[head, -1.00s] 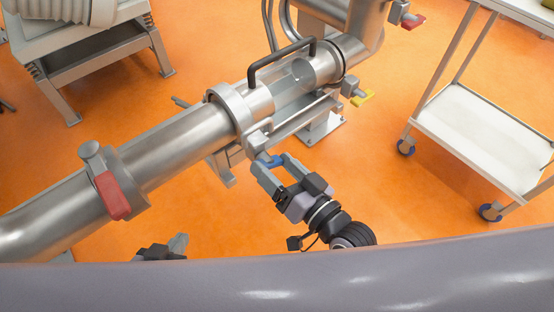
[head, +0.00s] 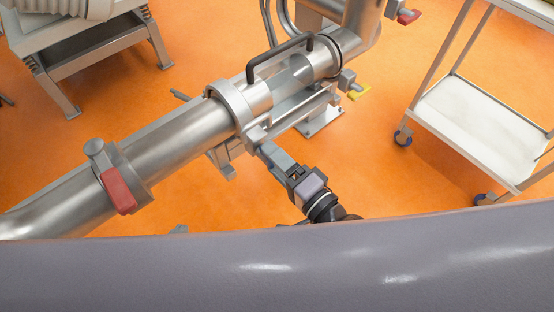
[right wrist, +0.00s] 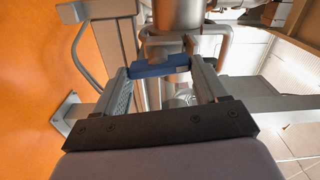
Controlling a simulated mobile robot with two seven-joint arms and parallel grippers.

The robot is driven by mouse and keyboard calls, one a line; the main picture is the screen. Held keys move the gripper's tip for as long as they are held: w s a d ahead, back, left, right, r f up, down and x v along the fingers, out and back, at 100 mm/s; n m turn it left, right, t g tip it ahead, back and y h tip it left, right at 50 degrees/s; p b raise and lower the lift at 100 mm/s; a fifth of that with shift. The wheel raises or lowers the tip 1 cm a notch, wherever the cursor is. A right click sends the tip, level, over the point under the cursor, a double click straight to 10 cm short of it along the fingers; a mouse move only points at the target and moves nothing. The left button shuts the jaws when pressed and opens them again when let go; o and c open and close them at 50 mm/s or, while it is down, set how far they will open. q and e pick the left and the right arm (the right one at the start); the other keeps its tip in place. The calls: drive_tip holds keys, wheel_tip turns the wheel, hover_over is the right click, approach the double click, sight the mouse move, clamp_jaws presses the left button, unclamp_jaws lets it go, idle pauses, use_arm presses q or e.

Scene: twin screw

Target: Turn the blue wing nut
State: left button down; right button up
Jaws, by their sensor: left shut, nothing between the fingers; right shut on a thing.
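In the right wrist view the blue wing nut (right wrist: 160,66) lies crosswise between the two fingers of my right gripper (right wrist: 159,78). The fingers are shut on it, one at each end. In the head view my right gripper (head: 268,150) reaches the clamp (head: 252,134) on the steel pipe from below right, and its fingers hide the wing nut there. Only a small grey tip of my left gripper (head: 178,229) shows at the lower left, apart from the pipe; it is shut and empty, and the rest is hidden.
The steel pipe (head: 170,140) crosses the view, with a red handle (head: 118,192) at left and a black bar handle (head: 280,58) above. A white trolley (head: 470,125) stands at right. Orange floor lies between.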

drive_tip(key=m, duration=0.3)
drive_tip(key=m+b, duration=0.1)
drive_tip(key=m, duration=0.3)
drive_tip(key=m+b, duration=0.1)
drive_tip(key=m, duration=0.3)
drive_tip(key=shift+f, duration=0.25)
drive_tip(key=shift+a+m, duration=0.1)
drive_tip(key=shift+m, duration=0.2)
drive_tip(key=o, duration=1.1)
drive_tip(key=shift+c, duration=0.2)
drive_tip(key=shift+s, duration=0.1)
